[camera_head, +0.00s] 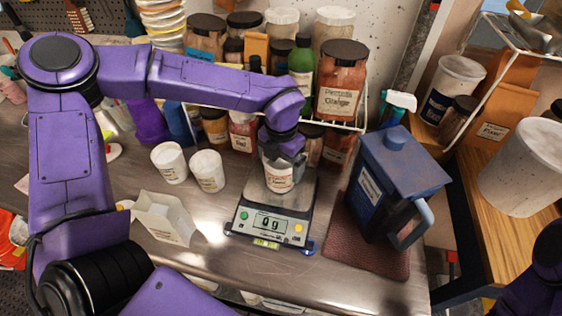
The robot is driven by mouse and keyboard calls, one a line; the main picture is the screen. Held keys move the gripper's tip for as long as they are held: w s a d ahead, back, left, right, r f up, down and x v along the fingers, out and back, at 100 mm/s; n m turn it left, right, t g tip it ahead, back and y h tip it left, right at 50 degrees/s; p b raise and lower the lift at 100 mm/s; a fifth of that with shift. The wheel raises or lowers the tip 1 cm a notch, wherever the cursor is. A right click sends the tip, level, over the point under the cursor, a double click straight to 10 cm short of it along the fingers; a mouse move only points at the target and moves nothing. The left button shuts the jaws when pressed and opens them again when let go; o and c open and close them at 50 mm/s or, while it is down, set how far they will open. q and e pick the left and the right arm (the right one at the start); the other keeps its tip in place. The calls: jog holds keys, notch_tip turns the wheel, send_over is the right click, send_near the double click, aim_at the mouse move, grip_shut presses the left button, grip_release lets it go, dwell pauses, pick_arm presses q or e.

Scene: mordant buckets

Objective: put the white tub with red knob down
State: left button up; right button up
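A small white tub (279,179) with a label is at the digital scale (268,222), over its metal plate. My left gripper (282,158) reaches down from above onto the top of this tub and appears shut on it. The gripper covers the tub's top, so no red knob shows. I cannot tell whether the tub touches the plate; the scale display reads 0 g. My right gripper is out of view; only a dark part of my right arm shows at the lower right corner.
Two white tubs (169,162) (207,170) stand left of the scale, with an open white box (165,217) in front. A blue lidded jug (391,183) stands right on a reddish mat (347,244). A rack of jars (340,80) stands behind. Bare steel lies in front.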

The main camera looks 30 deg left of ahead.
pick_arm(q)
jog(key=shift+s+f, duration=0.1)
jog(key=shift+f, duration=0.05)
jog(key=o, duration=0.8)
jog(key=shift+r, duration=0.4)
notch_tip(320, 180, up, 12)
jog(key=shift+f+b, duration=0.15)
jog(key=shift+b, duration=0.75)
